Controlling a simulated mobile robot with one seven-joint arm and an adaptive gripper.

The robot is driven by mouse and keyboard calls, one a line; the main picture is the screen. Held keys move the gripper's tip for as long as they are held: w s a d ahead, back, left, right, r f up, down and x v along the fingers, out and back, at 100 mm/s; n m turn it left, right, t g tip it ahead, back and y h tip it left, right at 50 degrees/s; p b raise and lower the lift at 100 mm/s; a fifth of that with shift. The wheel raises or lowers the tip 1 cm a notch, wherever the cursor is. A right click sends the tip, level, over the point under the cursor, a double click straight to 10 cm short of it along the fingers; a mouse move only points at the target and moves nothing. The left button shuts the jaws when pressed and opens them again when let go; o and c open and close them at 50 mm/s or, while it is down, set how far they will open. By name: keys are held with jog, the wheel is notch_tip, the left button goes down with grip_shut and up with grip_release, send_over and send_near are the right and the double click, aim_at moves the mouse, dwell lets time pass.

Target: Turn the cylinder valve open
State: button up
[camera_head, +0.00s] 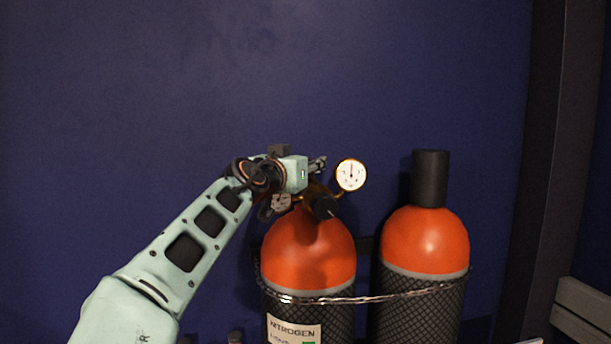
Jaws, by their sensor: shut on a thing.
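The nitrogen cylinder (310,245) stands upright, with an orange shoulder, a dark mesh sleeve and a white label reading NITROGEN. At its top is brass valve fitting, with a round white-faced gauge (351,175) to the right and a black knob (325,207) in front. My gripper (318,165) comes in from the left above the cylinder top. It is shut on the cylinder valve, whose handle is mostly hidden behind the fingers and wrist. Another small gauge shows partly below my wrist.
A second orange cylinder (425,240) with a black cap (430,178) stands close on the right. A chain (365,299) runs across both cylinders. A dark blue wall is behind, and a dark post (551,150) stands at the right. The space above the cylinders is clear.

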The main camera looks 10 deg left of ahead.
jog(key=shift+d+n+y+b, duration=0.1)
jog(key=shift+n+y+b, duration=0.6)
jog(key=shift+y+b, duration=0.25)
jog(key=o, duration=1.2)
jog(key=shift+c, duration=0.2)
jog(key=shift+s, duration=0.15)
jog(key=s+a, duration=0.1)
jog(key=s, duration=0.6)
jog(key=shift+s+a, duration=0.1)
jog(key=shift+s, duration=0.05)
